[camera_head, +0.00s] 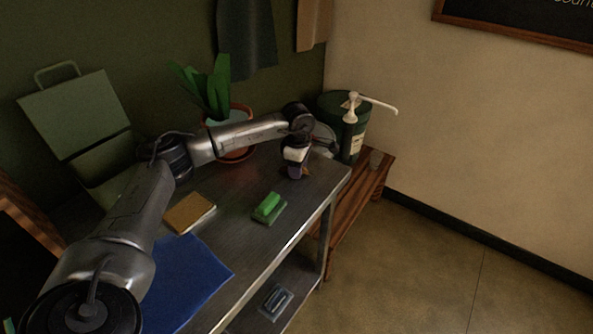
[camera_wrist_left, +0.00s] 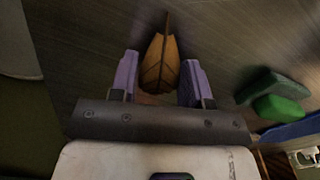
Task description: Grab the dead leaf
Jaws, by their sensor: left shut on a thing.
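The dead leaf (camera_wrist_left: 160,58) is orange-brown with dark veins and a pointed tip. It lies between the two purple fingers of my left gripper (camera_wrist_left: 160,78) in the left wrist view, with its tip pointing away from the wrist. My left gripper is shut on it. In the head view my left gripper (camera_head: 297,174) points down over the far right part of the metal table (camera_head: 235,235). I cannot tell whether the leaf touches the tabletop. My right gripper is not in view.
A green sponge block (camera_head: 268,205) and a tan notebook (camera_head: 190,213) lie on the table. A blue cloth (camera_head: 190,283) covers its near end. A potted plant (camera_head: 215,90) stands behind my arm. A dark green pump bucket (camera_head: 350,108) stands on a wooden bench (camera_head: 370,185) at right.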

